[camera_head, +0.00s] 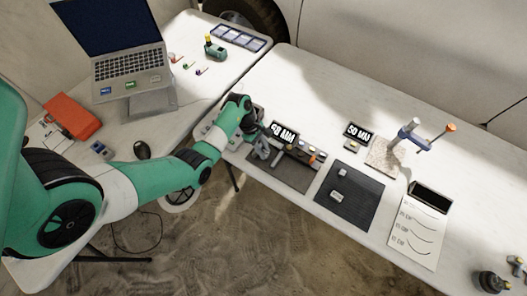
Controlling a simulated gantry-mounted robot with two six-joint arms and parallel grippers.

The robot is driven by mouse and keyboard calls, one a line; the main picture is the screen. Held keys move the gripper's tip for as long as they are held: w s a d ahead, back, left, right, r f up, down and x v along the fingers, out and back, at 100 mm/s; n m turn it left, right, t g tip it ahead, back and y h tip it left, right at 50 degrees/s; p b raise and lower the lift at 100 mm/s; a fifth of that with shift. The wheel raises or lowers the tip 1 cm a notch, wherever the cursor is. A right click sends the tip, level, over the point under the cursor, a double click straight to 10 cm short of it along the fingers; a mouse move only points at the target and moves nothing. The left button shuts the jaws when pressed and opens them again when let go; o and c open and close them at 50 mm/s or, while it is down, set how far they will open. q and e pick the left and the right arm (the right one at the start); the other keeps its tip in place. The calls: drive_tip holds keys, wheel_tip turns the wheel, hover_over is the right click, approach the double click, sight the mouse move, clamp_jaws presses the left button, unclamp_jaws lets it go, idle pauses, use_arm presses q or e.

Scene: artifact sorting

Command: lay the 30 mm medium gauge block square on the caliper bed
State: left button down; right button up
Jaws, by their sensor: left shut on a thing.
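My left gripper (264,152) is over the left dark mat (296,181), beside a caliper-like device (300,153) with dark and orange parts. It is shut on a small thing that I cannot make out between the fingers. Two pale blocks lie on the right dark mat (366,201): a smaller one (341,172) towards its back and a larger one (337,196) nearer its front. I cannot read their sizes. My right gripper is not in view.
Two black displays (284,132) (356,132) reading about 50 MM stand behind the mats. A blue clamp stand (410,136) is on a stone plate, with a paper sheet (417,232) to its right. A laptop (127,72) stands on the left table.

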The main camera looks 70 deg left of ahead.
use_arm(q)
drive_tip(key=shift+w, duration=0.1)
drive_tip(key=c, duration=1.1)
unclamp_jaws()
drive_tip(key=shift+f, duration=0.1)
drive_tip(key=o, duration=0.4)
drive_tip(key=shift+o, duration=0.2)
drive_tip(key=shift+r, duration=0.3)
drive_tip(key=p+v, duration=0.4)
drive_tip(key=v, duration=0.8)
drive_tip(key=shift+p, duration=0.35)
drive_tip(key=shift+f, duration=0.1)
